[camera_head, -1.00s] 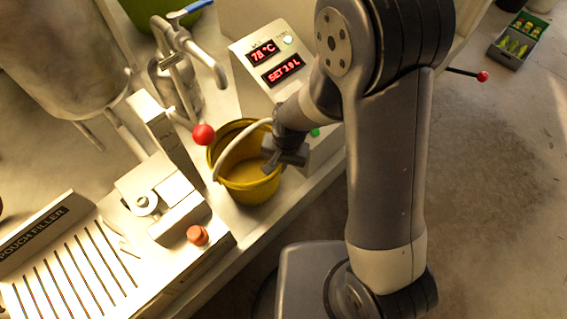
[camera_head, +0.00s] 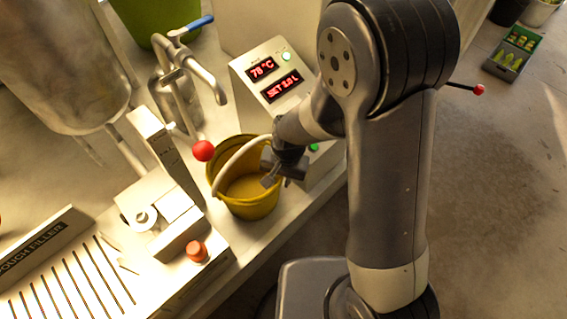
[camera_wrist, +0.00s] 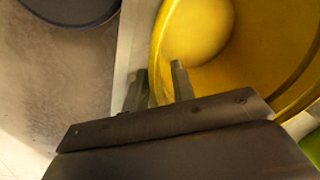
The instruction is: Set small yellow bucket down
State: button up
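The small yellow bucket (camera_head: 250,207) stands upright on the pale counter, with pale yellow contents inside and a white handle (camera_head: 240,155) arching over it. My gripper (camera_head: 270,175) is at the bucket's right rim. In the wrist view the bucket (camera_wrist: 245,75) fills the upper right, and my two fingers (camera_wrist: 159,85) lie close together on either side of its wall, one inside and one outside. They look shut on the wall, though the contact itself is hard to see.
A metal tap with a red ball knob (camera_head: 203,151) is close to the bucket's upper left. A control box (camera_head: 270,75) with red displays stands behind it. The pouch filler (camera_head: 60,260) with an orange-red button is at lower left. The counter (camera_head: 285,232) ends just right of the bucket.

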notch_tip(320, 180, up, 11)
jog(key=d, duration=0.1)
jog(key=shift+s+d, duration=0.15)
jog(key=shift+d, duration=0.05)
dwell(1.4)
